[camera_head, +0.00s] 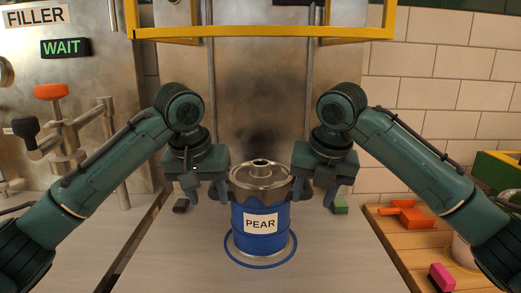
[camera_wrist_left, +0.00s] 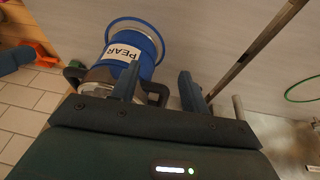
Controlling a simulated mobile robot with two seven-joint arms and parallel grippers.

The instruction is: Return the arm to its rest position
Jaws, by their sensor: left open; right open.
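A blue keg (camera_head: 262,238) with a white PEAR label and a grey metal top stands upright within a blue ring (camera_head: 236,258) on the grey worktop. My left gripper (camera_head: 208,196) is open, just left of the keg's top. My right gripper (camera_head: 317,194) is open, just right of it. In the left wrist view the keg (camera_wrist_left: 146,38) appears upside down, and one dark handle lies between the open fingers of my left gripper (camera_wrist_left: 157,82) in the picture. Whether either gripper touches the keg cannot be told.
A yellow frame (camera_head: 260,32) crosses above. A filler panel with a WAIT sign (camera_head: 66,48) and valve handles (camera_head: 50,91) stands left. A wooden table (camera_head: 410,239) at right bears an orange scoop (camera_head: 408,215) and a pink brush (camera_head: 441,277). The worktop before the keg is clear.

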